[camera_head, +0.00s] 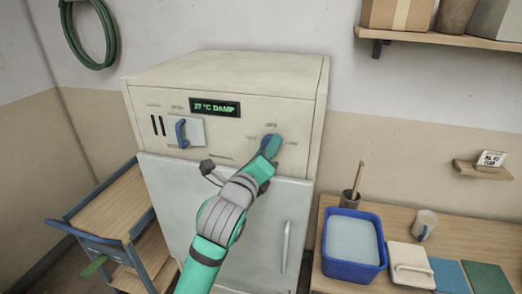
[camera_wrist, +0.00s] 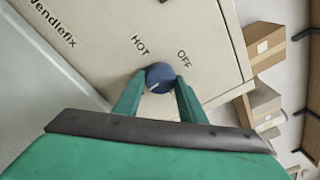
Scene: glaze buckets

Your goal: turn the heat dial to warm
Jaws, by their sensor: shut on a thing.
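The heat dial (camera_head: 273,139) is a round blue knob on the right of the cream cabinet's (camera_head: 230,72) front panel. In the wrist view the dial (camera_wrist: 161,74) sits between my gripper's (camera_wrist: 159,87) two green fingers, which are shut on its sides. A pale pointer mark on the dial faces the lower left of that view. The labels HOT and OFF read clearly beside it; no WARM label is readable. In the head view my gripper (camera_head: 269,148) reaches the dial from below and partly covers it. The display (camera_head: 215,107) shows green text that looks like "27 °C DAMP"; its first digit is unclear.
A blue lever handle (camera_head: 181,133) is on the panel's left. The pale door (camera_head: 175,190) with an upright handle (camera_head: 285,246) is below. A wooden cart (camera_head: 115,205) stands left. A bench (camera_head: 470,232) at right holds a blue bucket (camera_head: 328,262), a mug (camera_head: 425,224) and tiles.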

